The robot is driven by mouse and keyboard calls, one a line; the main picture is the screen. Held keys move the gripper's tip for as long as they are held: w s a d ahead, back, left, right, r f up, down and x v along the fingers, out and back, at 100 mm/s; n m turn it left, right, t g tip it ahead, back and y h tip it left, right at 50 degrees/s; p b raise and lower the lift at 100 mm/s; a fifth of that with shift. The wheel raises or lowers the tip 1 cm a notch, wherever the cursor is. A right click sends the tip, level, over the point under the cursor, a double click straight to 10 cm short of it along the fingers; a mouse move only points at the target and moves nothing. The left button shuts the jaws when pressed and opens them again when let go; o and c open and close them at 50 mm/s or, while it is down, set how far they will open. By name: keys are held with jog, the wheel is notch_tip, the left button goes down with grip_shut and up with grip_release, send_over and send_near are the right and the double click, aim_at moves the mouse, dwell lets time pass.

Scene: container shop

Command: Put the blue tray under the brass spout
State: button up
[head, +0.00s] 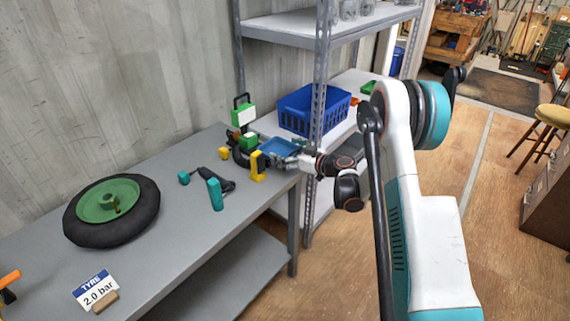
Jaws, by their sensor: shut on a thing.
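The small blue tray (279,147) is at the right end of the grey workbench, beside a green and dark device. My gripper (284,160) is at the tray's near right side and is shut on it. The arm reaches in from the right. Whether the tray rests on the bench or is held just above it is hard to tell. I cannot clearly make out a brass spout; small yellow parts (257,166) stand to the left of the tray, too small to identify.
A teal bottle (215,194), a dark tool (222,180) and a wheel (112,208) lie left on the bench (165,245). A metal shelf post (321,75) and a blue crate (313,109) are close behind.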

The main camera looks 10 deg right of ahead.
jog(key=shift+f+b, duration=0.75)
jog(key=shift+f, duration=1.2)
jog(key=shift+f, duration=0.15)
jog(key=o, duration=0.8)
jog(key=shift+o, duration=0.2)
jog(key=shift+s, duration=0.1)
